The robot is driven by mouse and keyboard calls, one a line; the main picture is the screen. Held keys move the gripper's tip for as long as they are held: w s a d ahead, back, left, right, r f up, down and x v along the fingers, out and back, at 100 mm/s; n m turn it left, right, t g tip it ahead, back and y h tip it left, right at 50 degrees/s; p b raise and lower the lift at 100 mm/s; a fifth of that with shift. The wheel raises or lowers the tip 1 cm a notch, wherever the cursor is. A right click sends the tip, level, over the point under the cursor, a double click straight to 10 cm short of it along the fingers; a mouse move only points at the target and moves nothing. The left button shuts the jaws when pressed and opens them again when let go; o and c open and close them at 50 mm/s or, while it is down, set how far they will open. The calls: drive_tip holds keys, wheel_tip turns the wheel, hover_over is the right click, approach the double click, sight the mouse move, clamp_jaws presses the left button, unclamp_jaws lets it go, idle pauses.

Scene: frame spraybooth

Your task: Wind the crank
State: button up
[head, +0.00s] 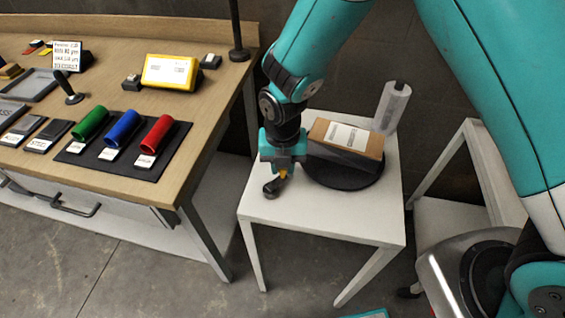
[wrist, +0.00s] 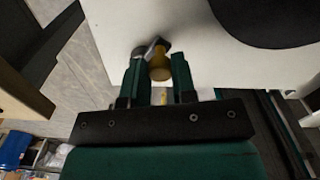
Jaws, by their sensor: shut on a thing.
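The crank's yellow handle (wrist: 160,68) stands between the two fingers of my gripper (wrist: 156,62) in the wrist view, and the fingers are shut on it. A grey metal piece of the crank (wrist: 148,47) shows just beyond the handle. In the head view my gripper (head: 281,168) points down at the front left of a small white table (head: 335,225). The yellow handle (head: 283,175) shows a little there, beside the dark end of the crank (head: 271,188). The rest of the crank is hidden by my gripper.
A black round turntable (head: 345,183) bears a cardboard box (head: 346,137) right of my gripper. A grey-white roll (head: 391,108) stands behind it. A wooden workbench (head: 190,118) with red, blue and green cylinders is at left. Bare floor (head: 110,270) lies in front.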

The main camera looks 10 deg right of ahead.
drive_tip(key=o, duration=0.9)
wheel_tip(320, 180, up, 18)
drive_tip(key=shift+f+b, duration=0.25)
drive_tip(key=shift+b, duration=0.3)
